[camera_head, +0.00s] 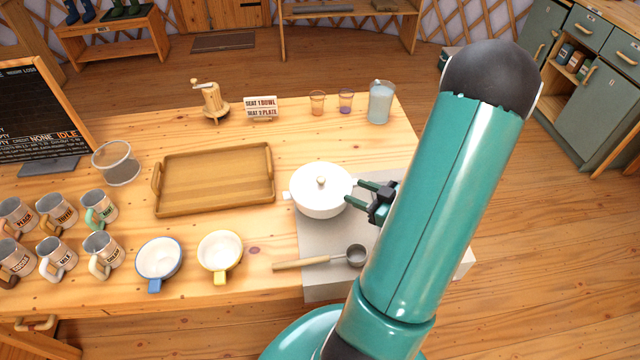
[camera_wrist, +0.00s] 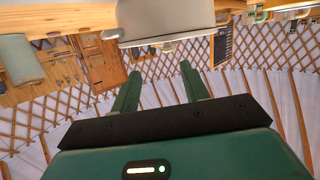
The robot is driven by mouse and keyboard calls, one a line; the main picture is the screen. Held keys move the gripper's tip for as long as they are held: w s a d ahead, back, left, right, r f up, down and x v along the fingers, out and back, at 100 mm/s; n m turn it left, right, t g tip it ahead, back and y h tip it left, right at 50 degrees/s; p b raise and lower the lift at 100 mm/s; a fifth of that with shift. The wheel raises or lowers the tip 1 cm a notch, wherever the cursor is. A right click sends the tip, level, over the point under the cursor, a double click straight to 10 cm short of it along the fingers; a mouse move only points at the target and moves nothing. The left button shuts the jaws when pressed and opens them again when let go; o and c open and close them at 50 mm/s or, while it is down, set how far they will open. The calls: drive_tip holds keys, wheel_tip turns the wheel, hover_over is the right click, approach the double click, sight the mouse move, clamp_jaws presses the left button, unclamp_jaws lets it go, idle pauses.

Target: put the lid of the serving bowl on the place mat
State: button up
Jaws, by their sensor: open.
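The white serving bowl (camera_head: 318,207) stands near the right end of the wooden table. Its white lid (camera_head: 308,178) with a pale round knob is on top of it. The bowl and ladle are on a pale grey surface (camera_head: 318,238) at the table's right end; I cannot tell whether this is the place mat. My gripper (camera_head: 354,191) is just right of the bowl, fingers pointing at it, apart and empty. Whether a fingertip touches the bowl is unclear. In the wrist view my gripper (camera_wrist: 158,78) shows two spread green fingers, with a large white shape (camera_wrist: 160,20) beyond.
A ladle (camera_head: 320,260) lies in front of the bowl. A wooden tray (camera_head: 215,207) is to its left, with blue (camera_head: 158,262) and yellow (camera_head: 220,252) handled cups in front. Several mugs stand far left. A pitcher (camera_head: 380,104) and two small glasses stand behind. My arm hides the table's right end.

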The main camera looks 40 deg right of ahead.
sight(325, 181)
drive_tip(key=shift+t+y, duration=0.3)
drive_tip(key=shift+t, duration=0.2)
drive_tip(key=x, duration=0.8)
drive_tip(key=a+x, duration=0.1)
drive_tip(key=x, duration=0.3)
drive_tip(key=shift+f, duration=0.2)
clamp_jaws()
